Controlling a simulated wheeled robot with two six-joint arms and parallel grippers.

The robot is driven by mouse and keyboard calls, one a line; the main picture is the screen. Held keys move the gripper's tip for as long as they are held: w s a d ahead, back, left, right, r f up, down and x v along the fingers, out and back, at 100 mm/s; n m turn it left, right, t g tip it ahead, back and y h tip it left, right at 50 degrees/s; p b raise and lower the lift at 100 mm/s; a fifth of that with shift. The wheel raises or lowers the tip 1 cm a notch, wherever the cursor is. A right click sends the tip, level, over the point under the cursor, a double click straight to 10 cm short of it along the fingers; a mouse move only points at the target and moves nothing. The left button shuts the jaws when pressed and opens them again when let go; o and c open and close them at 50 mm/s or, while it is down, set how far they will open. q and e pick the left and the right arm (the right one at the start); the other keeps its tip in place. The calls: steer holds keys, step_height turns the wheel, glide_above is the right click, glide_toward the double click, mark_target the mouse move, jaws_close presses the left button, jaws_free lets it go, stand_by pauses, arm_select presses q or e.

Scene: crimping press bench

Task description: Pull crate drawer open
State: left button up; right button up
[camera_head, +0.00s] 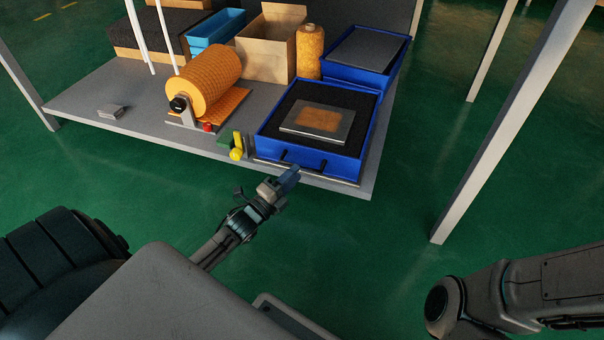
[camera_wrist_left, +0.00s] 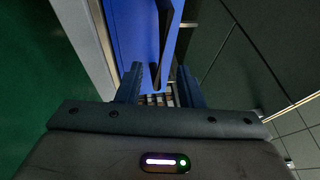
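The crate drawer (camera_head: 268,140) is a blue, open-topped box at the front right of the grey bench. Black foam fills it, and a metal plate with an orange-brown square (camera_head: 318,121) lies on the foam. Its front wall carries a dark handle (camera_wrist_left: 169,50); the wall also shows in the left wrist view (camera_wrist_left: 135,35). My left gripper (camera_head: 291,174) is in front of this wall, close to the handle. In the left wrist view its fingers (camera_wrist_left: 159,72) are apart, with the handle bar appearing in line with the gap; contact cannot be told. My right gripper is out of view.
A second blue crate (camera_head: 359,77) stands behind the drawer. A yellow-and-green item (camera_head: 236,153) and an orange roll on a stand (camera_head: 205,79) are to its left. A white post (camera_head: 510,125) rises at the right. The green floor before the bench is clear.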

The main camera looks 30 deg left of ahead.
mark_target(302, 167)
arm_select(q)
steer(key=shift+b+x, duration=0.55)
steer(key=shift+x, duration=1.55)
steer(key=shift+c, duration=0.4)
jaws_close()
